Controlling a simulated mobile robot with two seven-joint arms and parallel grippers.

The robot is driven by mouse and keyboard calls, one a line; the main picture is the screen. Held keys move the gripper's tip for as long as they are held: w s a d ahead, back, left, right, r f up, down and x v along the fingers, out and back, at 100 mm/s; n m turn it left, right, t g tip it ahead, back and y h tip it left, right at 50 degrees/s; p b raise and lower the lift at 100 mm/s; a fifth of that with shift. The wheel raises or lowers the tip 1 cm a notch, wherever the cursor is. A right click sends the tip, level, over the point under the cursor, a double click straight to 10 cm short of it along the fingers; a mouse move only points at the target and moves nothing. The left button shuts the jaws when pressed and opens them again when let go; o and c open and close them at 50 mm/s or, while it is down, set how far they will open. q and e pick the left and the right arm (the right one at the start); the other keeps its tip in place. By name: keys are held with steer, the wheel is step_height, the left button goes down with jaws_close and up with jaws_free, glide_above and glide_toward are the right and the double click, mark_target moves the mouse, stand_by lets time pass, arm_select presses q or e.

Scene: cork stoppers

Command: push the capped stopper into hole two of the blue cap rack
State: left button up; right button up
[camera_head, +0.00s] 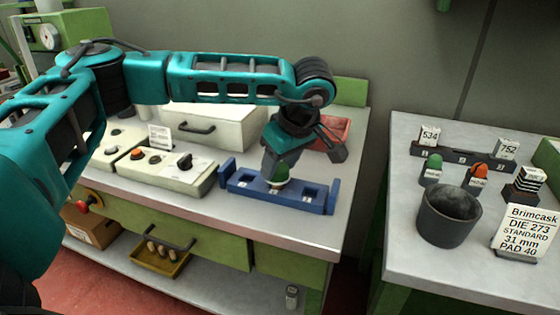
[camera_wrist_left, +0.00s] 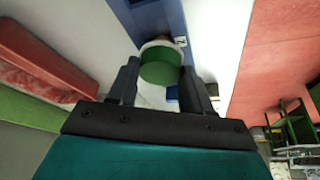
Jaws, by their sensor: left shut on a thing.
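The capped stopper (camera_head: 281,174) has a green cap with a pale band below it. It stands at the middle hole of the blue cap rack (camera_head: 240,188); how deep it sits I cannot tell. The holes to its left and right look empty. My left gripper (camera_head: 284,165) comes down from above and is shut on the stopper. In the left wrist view the green cap (camera_wrist_left: 160,70) lies between the two dark fingers of the gripper (camera_wrist_left: 160,85), with part of the blue rack (camera_wrist_left: 158,17) beyond. My right gripper is not in view.
A pale control box (camera_head: 160,170) with knobs stands left of the rack. A white drawer box (camera_head: 215,125) and a red tray (camera_head: 335,132) are behind. On the right table are a dark cup (camera_head: 449,217), a number rack (camera_head: 463,158), green and orange stoppers, and a sign (camera_head: 527,233).

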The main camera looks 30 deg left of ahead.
arm_select(q)
steer(key=shift+f, duration=0.35)
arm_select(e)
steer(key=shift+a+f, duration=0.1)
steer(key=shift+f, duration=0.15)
arm_select(q)
steer(key=o, duration=1)
steer(key=shift+o, duration=0.4)
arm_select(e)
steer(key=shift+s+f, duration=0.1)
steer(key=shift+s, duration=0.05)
arm_select(q)
steer(key=v, duration=0.3)
steer(key=p+v, duration=0.1)
steer(key=v, duration=0.9)
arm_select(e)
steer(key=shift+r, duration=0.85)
arm_select(q)
steer(key=shift+f, duration=0.1)
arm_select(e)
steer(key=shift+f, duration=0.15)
